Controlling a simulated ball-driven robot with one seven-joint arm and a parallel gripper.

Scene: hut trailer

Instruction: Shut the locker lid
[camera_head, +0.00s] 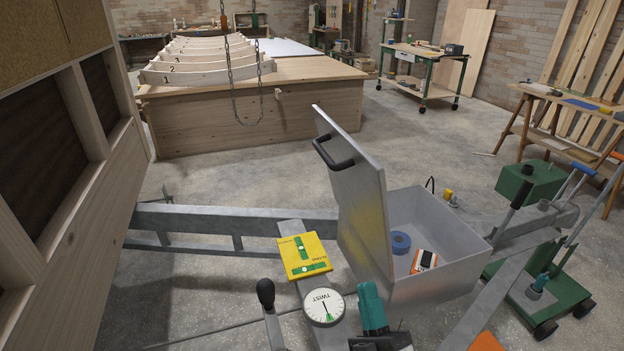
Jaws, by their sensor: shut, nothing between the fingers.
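The grey metal locker (450,283) stands on the trailer frame right of the picture's middle. Its lid (357,195) is open and stands steeply up on the box's left side. A black handle (333,152) sits on the lid's left face near its top. Inside the locker lie a blue roll (400,243) and an orange, white and black item (424,261). Both look to be below the rim.
A wooden hut wall (75,190) is at left. Open floor lies behind the locker.

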